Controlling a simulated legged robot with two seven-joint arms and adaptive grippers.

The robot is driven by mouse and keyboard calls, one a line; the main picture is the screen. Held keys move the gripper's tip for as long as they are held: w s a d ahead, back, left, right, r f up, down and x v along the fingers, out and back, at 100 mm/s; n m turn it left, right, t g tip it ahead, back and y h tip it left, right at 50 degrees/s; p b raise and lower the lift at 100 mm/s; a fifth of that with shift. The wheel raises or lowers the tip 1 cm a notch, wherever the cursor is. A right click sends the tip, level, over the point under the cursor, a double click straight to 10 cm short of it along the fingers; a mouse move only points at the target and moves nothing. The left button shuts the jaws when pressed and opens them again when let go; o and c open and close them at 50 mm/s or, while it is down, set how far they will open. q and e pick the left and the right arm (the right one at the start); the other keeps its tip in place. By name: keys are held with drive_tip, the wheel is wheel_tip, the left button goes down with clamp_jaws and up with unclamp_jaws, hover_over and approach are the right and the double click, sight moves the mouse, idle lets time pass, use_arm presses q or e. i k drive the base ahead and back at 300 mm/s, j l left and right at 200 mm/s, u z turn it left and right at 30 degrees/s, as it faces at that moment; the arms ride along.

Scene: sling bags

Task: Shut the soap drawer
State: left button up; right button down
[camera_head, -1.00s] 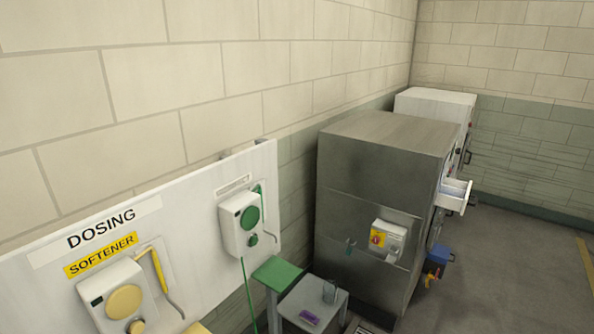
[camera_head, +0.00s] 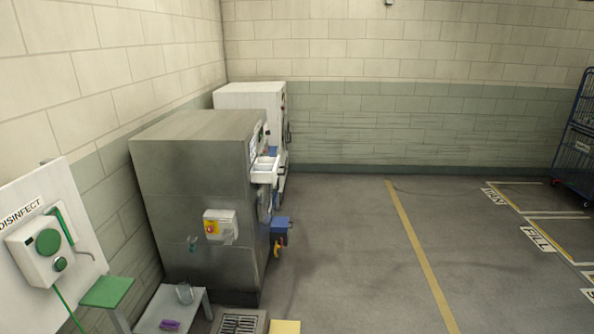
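A white soap drawer (camera_head: 265,168) stands pulled out from the front of the grey steel machine (camera_head: 190,175), near its top right. Its open top shows, with something blue at its far side. Neither of my grippers is in the head view.
A white machine (camera_head: 255,97) stands behind the steel one. Below the drawer is a blue container (camera_head: 281,224). A green-topped stand (camera_head: 106,291), a small grey table (camera_head: 172,309) and a floor grate (camera_head: 240,323) are in front. Open floor (camera_head: 345,260) lies right; a blue cage (camera_head: 577,140) stands far right.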

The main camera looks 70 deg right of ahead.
sight(265, 170)
drive_tip(key=l+z, duration=0.1)
drive_tip(key=z, duration=0.35)
drive_tip(key=l+z, duration=0.1)
drive_tip(key=z, duration=0.35)
drive_tip(key=l+z, duration=0.1)
drive_tip(key=z, duration=0.8)
drive_tip(key=i+l+z, duration=0.1)
drive_tip(key=i+l, duration=0.8)
drive_tip(key=i+l+u, duration=0.1)
drive_tip(key=u, duration=0.35)
